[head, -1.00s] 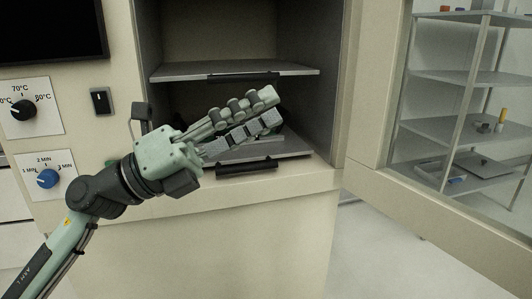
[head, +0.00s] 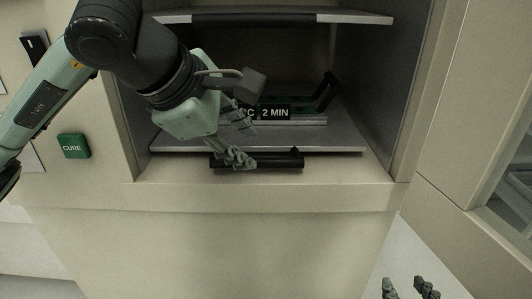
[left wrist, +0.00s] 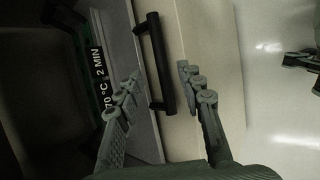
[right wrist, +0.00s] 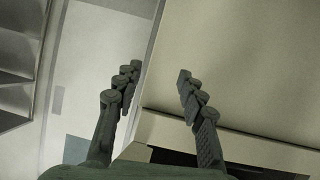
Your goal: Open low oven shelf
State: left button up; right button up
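The low oven shelf (head: 340,138) is a grey plate with a black bar handle (head: 285,163) along its front edge. My left gripper (head: 242,136) is at the left part of this handle. In the left wrist view its fingers (left wrist: 157,84) are apart, with the handle (left wrist: 152,45) running between them; I see no grip on it. My right gripper (head: 410,287) is low at the right in the head view, away from the shelf. In the right wrist view its fingers (right wrist: 158,74) are open with nothing between them.
A dark fixture labelled 2 MIN (head: 272,113) stands on the low shelf. The upper shelf (head: 345,18) is above my left gripper. The oven's side walls bound the opening. The open door (head: 475,150) stands at the right. A green CURE button (head: 74,146) is at the left.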

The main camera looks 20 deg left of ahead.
aim_at(263, 161)
pick_arm(q)
jog(key=x, duration=0.6)
jog(key=shift+s, duration=0.15)
pick_arm(e)
jog(key=shift+w+a+r+t+y, duration=0.2)
jog(key=shift+a+r+t, duration=0.15)
jog(key=shift+r, duration=0.25)
jog(key=shift+w+a+r+t+y, duration=0.15)
jog(key=shift+a+r+t, duration=0.1)
jog(key=shift+a+r, duration=0.25)
pick_arm(q)
jog(key=shift+c, duration=0.6)
grip_shut()
